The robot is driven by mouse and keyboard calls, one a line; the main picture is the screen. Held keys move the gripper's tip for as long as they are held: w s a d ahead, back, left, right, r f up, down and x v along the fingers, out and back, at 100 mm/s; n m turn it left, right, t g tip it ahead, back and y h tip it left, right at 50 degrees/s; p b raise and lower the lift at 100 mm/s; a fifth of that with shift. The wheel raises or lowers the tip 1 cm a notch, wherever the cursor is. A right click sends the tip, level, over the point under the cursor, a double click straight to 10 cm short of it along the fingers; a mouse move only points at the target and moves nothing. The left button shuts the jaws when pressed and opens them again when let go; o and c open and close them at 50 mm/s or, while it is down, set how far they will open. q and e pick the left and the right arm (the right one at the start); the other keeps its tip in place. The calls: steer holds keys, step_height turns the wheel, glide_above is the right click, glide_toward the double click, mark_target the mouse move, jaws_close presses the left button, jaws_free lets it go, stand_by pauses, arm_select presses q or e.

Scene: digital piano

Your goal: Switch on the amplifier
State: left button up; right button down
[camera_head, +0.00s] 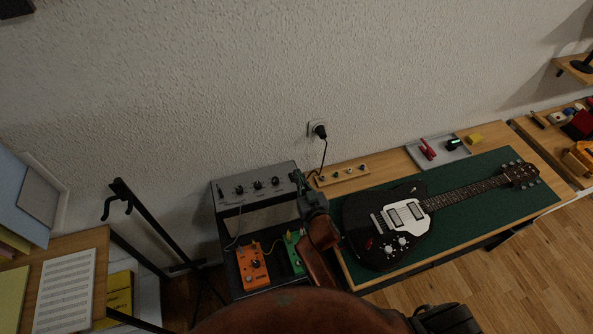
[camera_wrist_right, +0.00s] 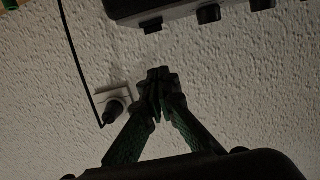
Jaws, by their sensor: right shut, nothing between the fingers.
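The amplifier (camera_head: 253,205) is a grey box with a row of dark knobs along its front panel, at centre left in the head view. Part of its panel and its knobs also show upside down at the top of the right wrist view (camera_wrist_right: 180,12). My right gripper (camera_head: 300,180) is at the right end of the amplifier and hides that part of the panel. In the right wrist view its fingertips (camera_wrist_right: 157,76) are together and empty, below the amplifier's edge in the picture. I cannot tell whether they touch it. My left gripper is not in view.
An orange pedal (camera_head: 252,268) and a green pedal (camera_head: 293,252) are below the amplifier. A black guitar (camera_head: 380,222) lies on a green mat (camera_head: 500,215) to the right. A plugged wall socket (camera_head: 316,128) and its cable are behind. A dark stand (camera_head: 150,235) is at left.

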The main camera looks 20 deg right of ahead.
steer(key=s+r, duration=0.1)
steer(key=s, duration=0.5)
steer(key=shift+r, duration=0.25)
steer(key=shift+s, duration=0.1)
